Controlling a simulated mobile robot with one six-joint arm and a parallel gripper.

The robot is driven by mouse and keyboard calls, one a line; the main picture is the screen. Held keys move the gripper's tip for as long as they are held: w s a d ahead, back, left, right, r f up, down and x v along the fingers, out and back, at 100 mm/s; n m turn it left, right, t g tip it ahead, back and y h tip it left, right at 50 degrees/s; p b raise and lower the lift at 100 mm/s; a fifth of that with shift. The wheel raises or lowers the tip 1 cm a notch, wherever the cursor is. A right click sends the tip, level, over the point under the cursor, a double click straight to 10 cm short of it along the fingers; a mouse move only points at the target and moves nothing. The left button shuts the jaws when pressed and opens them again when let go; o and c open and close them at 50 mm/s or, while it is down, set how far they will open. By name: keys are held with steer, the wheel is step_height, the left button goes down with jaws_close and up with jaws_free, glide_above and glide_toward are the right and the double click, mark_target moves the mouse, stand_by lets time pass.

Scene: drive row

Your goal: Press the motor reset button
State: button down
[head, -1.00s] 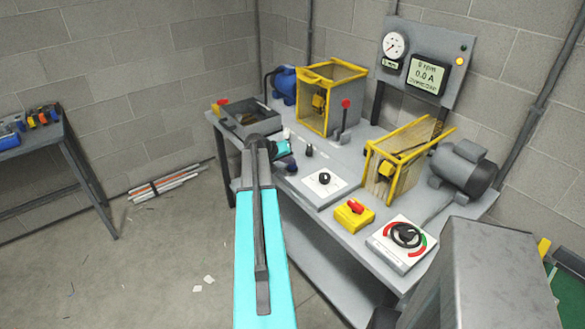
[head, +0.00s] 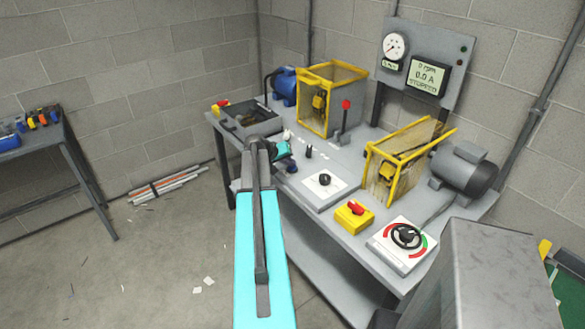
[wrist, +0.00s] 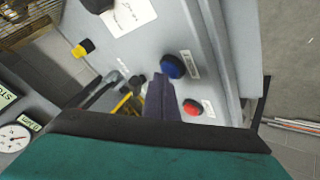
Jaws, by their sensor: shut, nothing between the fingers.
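A round blue button (wrist: 173,66) with a small white label sits on the grey bench panel in the wrist view. A red button (wrist: 192,107) with its own label sits beside it. The label texts are too small to read, so I cannot tell by wording which is the motor reset. My gripper (wrist: 160,88) is shut and empty, its tips close to the blue button and seemingly apart from it. In the head view the blue button (head: 291,168) shows just below my gripper (head: 284,153); the red one is hidden by my arm. The display (head: 428,76) reads 0 rpm, 0.0 A, STOPPED.
The bench also carries a black dial (head: 324,180), a yellow box with a red switch (head: 354,214), a handwheel (head: 406,236), an upright red-knobbed lever (head: 345,112), yellow guards (head: 396,161) and a grey motor (head: 464,171).

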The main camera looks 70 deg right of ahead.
mark_target(290, 169)
steer(key=shift+r, duration=0.5)
step_height(290, 169, up, 6)
steer(key=shift+f+p, duration=0.15)
steer(key=shift+p, duration=0.65)
stand_by(0.8)
